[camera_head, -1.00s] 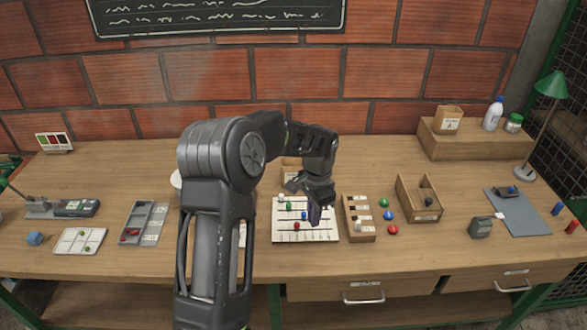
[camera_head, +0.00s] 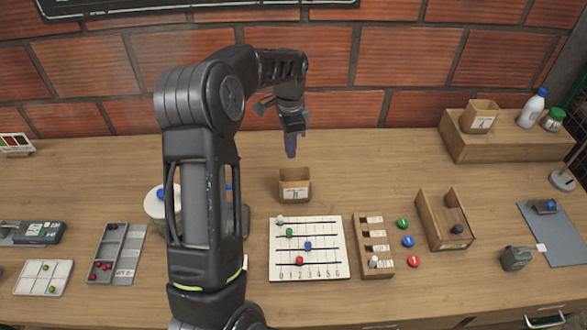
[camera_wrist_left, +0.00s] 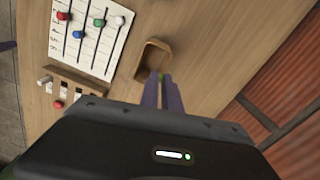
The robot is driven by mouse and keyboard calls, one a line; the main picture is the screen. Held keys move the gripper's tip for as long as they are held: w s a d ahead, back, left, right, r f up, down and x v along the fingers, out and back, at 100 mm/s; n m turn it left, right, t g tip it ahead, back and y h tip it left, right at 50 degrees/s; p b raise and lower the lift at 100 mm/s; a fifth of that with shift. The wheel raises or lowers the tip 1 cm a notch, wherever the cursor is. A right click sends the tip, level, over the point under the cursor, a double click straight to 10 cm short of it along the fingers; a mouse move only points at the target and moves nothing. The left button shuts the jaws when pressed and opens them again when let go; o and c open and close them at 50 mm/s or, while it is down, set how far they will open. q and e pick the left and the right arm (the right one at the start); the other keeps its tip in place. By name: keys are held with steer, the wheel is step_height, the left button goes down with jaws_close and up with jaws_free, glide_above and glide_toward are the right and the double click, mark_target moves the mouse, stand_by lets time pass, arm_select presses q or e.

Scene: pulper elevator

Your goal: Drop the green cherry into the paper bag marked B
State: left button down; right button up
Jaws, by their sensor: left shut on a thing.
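My left gripper (camera_head: 291,150) is shut and points down, above and slightly behind the small brown paper bag (camera_head: 295,187). The bag stands upright and open on the table; its white label's letter is too small to read surely. In the left wrist view the gripper's fingertips (camera_wrist_left: 161,80) hold a green cherry (camera_wrist_left: 161,76), of which a small bit shows between them. They overlap the opening of the bag (camera_wrist_left: 151,56) in that view. The cherry is hidden by the fingers in the head view. My right gripper is not in view.
A white slider board (camera_head: 310,272) lies in front of the bag, with a wooden slotted box (camera_head: 374,262) to its right. Another paper bag (camera_head: 479,116), labelled A, stands on a wooden riser (camera_head: 455,140) at the back right. The table behind and right of the bag is clear.

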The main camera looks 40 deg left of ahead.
mark_target(295, 186)
arm_select(q)
steer(key=shift+w+r, duration=0.1)
steer(key=shift+w, duration=0.05)
steer(key=shift+r, duration=0.1)
step_height(295, 186, down, 6)
steer(key=b, duration=0.3)
stand_by(0.4)
steer(key=c, duration=1.5)
jaws_free()
